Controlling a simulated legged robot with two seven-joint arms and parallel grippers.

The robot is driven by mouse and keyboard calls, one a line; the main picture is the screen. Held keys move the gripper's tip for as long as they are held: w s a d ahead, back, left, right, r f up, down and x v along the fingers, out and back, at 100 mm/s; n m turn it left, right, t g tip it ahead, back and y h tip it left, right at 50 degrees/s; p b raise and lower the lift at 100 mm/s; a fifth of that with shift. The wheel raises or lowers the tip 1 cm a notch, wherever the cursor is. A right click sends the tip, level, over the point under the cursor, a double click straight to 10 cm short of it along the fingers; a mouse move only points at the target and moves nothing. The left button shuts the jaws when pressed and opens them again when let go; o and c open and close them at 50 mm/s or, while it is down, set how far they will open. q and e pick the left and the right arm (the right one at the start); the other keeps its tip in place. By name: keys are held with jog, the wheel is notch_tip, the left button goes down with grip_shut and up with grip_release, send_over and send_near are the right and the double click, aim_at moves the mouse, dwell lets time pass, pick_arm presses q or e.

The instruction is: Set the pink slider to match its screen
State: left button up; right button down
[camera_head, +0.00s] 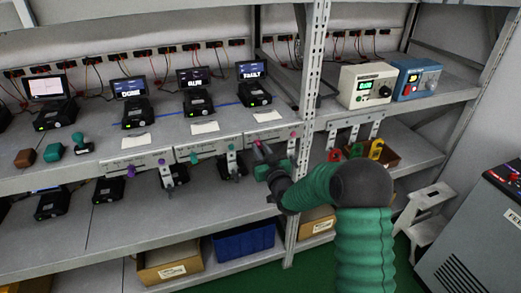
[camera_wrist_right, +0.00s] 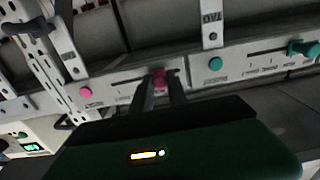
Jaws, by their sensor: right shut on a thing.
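The pink slider (camera_wrist_right: 159,76) is a small pink knob in a slot on the front edge panel of the shelf. In the wrist view it sits between the two fingers of my right gripper (camera_wrist_right: 160,88), which is shut on it. In the head view my right gripper (camera_head: 260,152) is at the panel, partly hiding the knob. A pink dot (camera_wrist_right: 85,92) marks one end of that panel. The screen (camera_head: 251,71) above this panel reads FAULT. My left gripper is not in view.
A teal slider (camera_wrist_right: 300,48) with its teal dot (camera_wrist_right: 215,64) is on the neighbouring panel. A purple slider (camera_head: 131,170) is further left. Other screens read RUN (camera_head: 193,77) and DONE (camera_head: 130,88). A metal rack post (camera_head: 308,110) stands just right of the gripper.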

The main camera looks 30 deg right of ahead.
aim_at(279, 137)
dwell(0.9)
jog(key=d, duration=0.2)
jog(key=s+d, duration=0.1)
jog(key=d, duration=0.2)
jog(key=s+d+b, duration=0.1)
jog(key=d, duration=0.2)
jog(key=shift+d, duration=0.15)
jog(key=shift+r, duration=0.1)
jog(key=c, duration=1.5)
grip_release()
jog(key=shift+o, duration=0.9)
jog(key=shift+d, duration=0.15)
jog(key=shift+s+a, duration=0.2)
jog(key=shift+s, duration=0.05)
jog(key=b+v, duration=0.1)
jog(key=v, duration=1.5)
jog(key=shift+d+f, duration=0.2)
jog(key=shift+f, duration=0.05)
jog(key=shift+s, duration=0.15)
